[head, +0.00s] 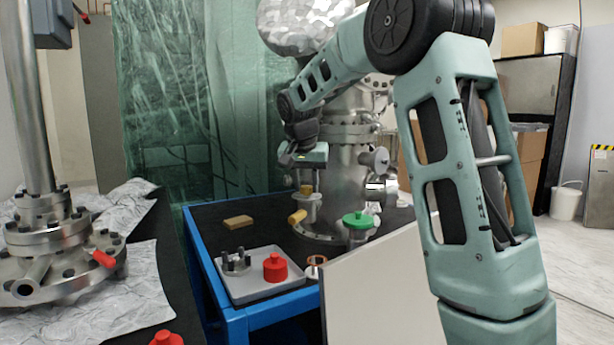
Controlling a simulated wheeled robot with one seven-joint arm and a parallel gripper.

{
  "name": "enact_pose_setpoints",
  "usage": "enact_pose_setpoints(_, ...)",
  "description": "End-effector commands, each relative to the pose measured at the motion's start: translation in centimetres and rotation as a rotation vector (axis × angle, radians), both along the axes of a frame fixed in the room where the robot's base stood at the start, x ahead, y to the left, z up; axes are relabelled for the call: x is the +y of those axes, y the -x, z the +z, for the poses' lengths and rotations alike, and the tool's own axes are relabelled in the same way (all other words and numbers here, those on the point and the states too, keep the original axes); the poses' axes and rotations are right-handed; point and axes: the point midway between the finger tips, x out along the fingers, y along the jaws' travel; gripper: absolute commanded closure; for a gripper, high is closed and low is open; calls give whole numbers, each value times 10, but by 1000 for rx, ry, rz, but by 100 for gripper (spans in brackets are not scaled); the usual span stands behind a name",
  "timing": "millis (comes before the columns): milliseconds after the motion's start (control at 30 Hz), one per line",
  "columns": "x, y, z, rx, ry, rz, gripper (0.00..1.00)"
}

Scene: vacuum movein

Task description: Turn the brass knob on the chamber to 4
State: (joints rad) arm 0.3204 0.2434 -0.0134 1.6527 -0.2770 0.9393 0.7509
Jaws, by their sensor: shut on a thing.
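The steel chamber (348,190) stands on the blue-framed bench, with flanges and side ports. The brass knob (306,189) shows as a small yellowish piece above a pale round plate (307,199) on the chamber's left front. My gripper (306,181) points down over the knob, its fingers shut on it. The fingers partly hide the knob. The numbers on the dial and the knob's pointer are too small to read from the head view.
A yellow-handled part (297,217) sits just below the knob, and a green handwheel (357,220) to its right. A grey tray (262,290) holds a red knobbed piece (275,267) and a studded metal part. A tan block (238,222) lies behind. A pale panel (385,285) stands in front.

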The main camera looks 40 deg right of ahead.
Motion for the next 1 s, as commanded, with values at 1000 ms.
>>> enact_pose_setpoints(1000,1,-8,6,0,3,-960,92)
